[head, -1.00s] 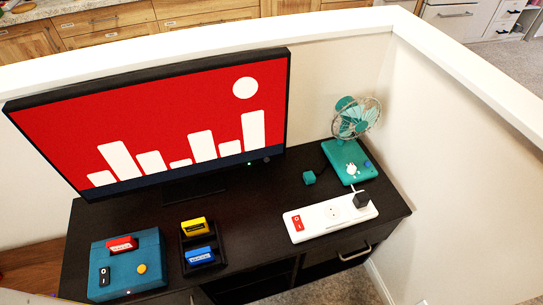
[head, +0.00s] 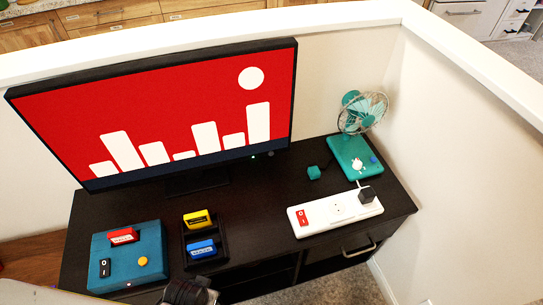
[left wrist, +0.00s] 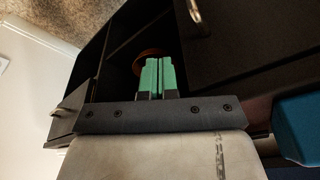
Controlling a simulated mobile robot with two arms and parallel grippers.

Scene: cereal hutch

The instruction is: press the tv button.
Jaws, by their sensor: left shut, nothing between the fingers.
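The TV (head: 160,110) stands at the back left of the dark desk, its screen lit red with white bars and a white disc. A small green light shows on its lower right edge, with a round dark button (head: 270,153) just right of it. In the left wrist view my left gripper (left wrist: 158,62) has its green fingers together with nothing between them, in front of the desk's open shelf. In the head view my left arm comes in at the bottom left edge, well in front of the TV. My right gripper is not in view.
On the dark desk (head: 270,200) are a teal box (head: 120,277), a black tray with yellow and blue blocks (head: 201,249), a white power strip (head: 332,211) and a teal fan (head: 354,158). A white partition (head: 440,110) closes the back and right. Desk before the TV's right end is clear.

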